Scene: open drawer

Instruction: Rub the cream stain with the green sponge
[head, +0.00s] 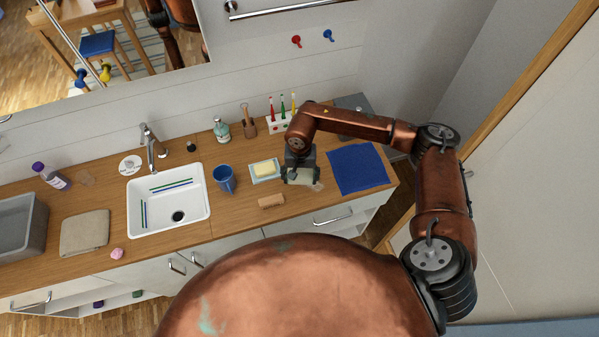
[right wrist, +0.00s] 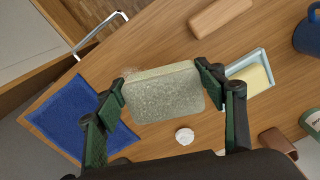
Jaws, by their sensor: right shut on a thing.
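My right gripper (head: 300,172) is over the wooden counter, between the soap dish and the blue cloth. It is shut on the pale green sponge (head: 303,178), which also shows between the two fingers in the right wrist view (right wrist: 165,93). The sponge is held flat and low; I cannot tell whether it touches the wood. A small part of the cream stain (head: 318,187) shows at the sponge's right edge. In the right wrist view a pale smear (right wrist: 128,73) shows at the sponge's upper left corner; the rest is hidden under the sponge. My left gripper is not in view.
A blue cloth (head: 357,168) lies right of the gripper. A soap dish (head: 264,171), a blue mug (head: 225,179) and a wooden block (head: 271,202) are left of it. A toothbrush holder (head: 282,124) stands behind. A small white round thing (right wrist: 184,136) lies near the sponge.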

